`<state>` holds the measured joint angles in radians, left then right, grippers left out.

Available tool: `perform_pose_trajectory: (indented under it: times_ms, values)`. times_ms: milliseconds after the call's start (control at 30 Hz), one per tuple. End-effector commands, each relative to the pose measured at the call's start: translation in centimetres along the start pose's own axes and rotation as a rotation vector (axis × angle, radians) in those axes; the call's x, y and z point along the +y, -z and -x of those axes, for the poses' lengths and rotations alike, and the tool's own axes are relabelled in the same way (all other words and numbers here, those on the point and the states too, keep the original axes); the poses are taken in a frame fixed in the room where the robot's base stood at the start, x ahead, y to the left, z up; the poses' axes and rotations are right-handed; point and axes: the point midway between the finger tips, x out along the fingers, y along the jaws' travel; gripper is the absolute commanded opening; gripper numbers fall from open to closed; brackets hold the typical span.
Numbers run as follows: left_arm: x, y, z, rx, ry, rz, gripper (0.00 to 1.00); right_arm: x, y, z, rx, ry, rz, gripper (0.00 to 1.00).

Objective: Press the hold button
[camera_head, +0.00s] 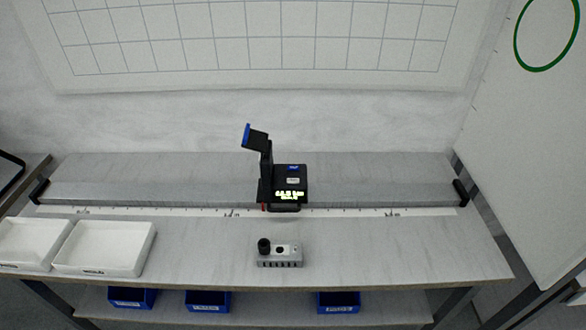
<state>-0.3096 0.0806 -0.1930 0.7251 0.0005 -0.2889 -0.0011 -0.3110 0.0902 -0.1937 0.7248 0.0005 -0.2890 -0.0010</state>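A black instrument (286,207) with a lit yellow-green readout (290,195) stands at the middle of the bench. It has an upright arm with a blue-faced head (247,135) tilted to the left, and a small pale button-like patch (293,180) on its top. In front of it sits a small grey box (281,263) with a black knob (264,244) and a small black round spot (280,248) on top. Labels are too small to read, so I cannot tell which part is the hold button. Neither of my grippers is in view.
A long grey rail (380,187) with a white scale strip (360,212) runs across the bench. White trays (103,263) stand at the left. Blue bins (338,302) sit on a lower shelf. The bench (420,250) is clear at the front right.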

Motion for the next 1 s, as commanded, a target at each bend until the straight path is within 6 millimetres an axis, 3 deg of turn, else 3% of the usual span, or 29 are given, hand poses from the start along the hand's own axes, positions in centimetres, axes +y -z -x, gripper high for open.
perform_pose_trajectory:
  times_ms: [33,100,133,433,1000]
  values:
    - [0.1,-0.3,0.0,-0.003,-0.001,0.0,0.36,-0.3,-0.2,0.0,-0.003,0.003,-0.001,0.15]
    - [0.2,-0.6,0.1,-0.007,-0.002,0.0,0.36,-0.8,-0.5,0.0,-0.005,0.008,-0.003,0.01]
    - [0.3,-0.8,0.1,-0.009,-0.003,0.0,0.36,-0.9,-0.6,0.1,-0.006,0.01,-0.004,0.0]
    - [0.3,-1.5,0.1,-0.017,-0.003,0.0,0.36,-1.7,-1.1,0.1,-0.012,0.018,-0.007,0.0]
    - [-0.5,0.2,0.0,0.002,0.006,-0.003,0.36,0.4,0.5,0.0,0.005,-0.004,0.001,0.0]
